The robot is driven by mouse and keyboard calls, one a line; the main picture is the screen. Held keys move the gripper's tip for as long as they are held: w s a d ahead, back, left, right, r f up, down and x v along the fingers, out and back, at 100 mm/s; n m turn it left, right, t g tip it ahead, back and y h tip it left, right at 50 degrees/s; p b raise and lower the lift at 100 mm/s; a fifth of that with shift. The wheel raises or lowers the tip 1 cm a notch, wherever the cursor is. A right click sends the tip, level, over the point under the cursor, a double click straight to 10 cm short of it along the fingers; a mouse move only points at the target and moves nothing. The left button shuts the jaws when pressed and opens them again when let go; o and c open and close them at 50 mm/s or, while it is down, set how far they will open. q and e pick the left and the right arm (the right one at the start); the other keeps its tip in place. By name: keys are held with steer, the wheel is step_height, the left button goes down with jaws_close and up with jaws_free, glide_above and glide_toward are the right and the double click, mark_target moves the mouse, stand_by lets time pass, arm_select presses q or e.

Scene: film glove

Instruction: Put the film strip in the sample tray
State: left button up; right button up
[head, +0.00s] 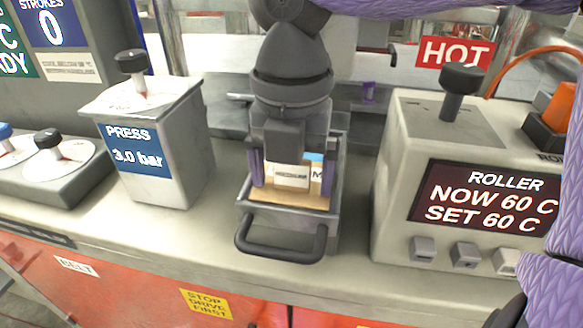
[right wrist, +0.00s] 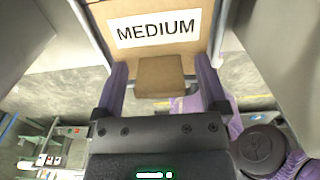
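My right gripper (head: 291,178) points down over a grey open-topped tray (head: 241,205) with a dark front handle (head: 281,247). Its two purple fingers stand wide apart. A brown block (right wrist: 160,78) shows between them in the right wrist view, with a narrow gap seen on each side. Beyond it is a tan surface with a white MEDIUM label (right wrist: 157,27); a pale label (head: 291,175) also shows between the fingers in the head view. I cannot make out a film strip, or tell whether the grey tray is the sample tray. My left gripper is out of view.
A press box (head: 190,165) with a black knob stands left of the tray. A roller unit (head: 400,220) with a knob and buttons stands at the right. A red HOT sign (head: 455,53) is behind. The counter's front edge runs below the handle.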

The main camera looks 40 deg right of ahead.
step_height(320, 180, up, 11)
steer(key=p, duration=0.5)
steer(key=shift+r, duration=0.2)
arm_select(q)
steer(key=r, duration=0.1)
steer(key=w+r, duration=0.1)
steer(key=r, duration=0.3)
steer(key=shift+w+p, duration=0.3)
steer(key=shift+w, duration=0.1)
arm_select(e)
steer(key=shift+r, duration=0.45)
